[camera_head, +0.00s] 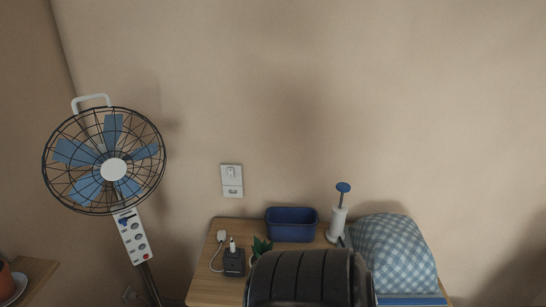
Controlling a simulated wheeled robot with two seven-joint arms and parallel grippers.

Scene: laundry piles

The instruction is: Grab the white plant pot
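No white plant pot can be made out in the head view. Green plant leaves (262,246) show on the small wooden table (206,287), just right of a black charger block. Whatever holds these leaves is hidden behind a dark, ribbed, rounded shape in the foreground. At the lower left edge, a terracotta-coloured pot (6,282) stands on a white saucer and is cut off by the frame. Neither of my grippers is in view.
On the table are a blue bin (292,225), a white pump bottle (338,222) with a blue knob, a checked cushion (392,254) and the charger block (234,262) with a cable. A blue-bladed standing fan (112,168) is at left, near a wall socket (232,180).

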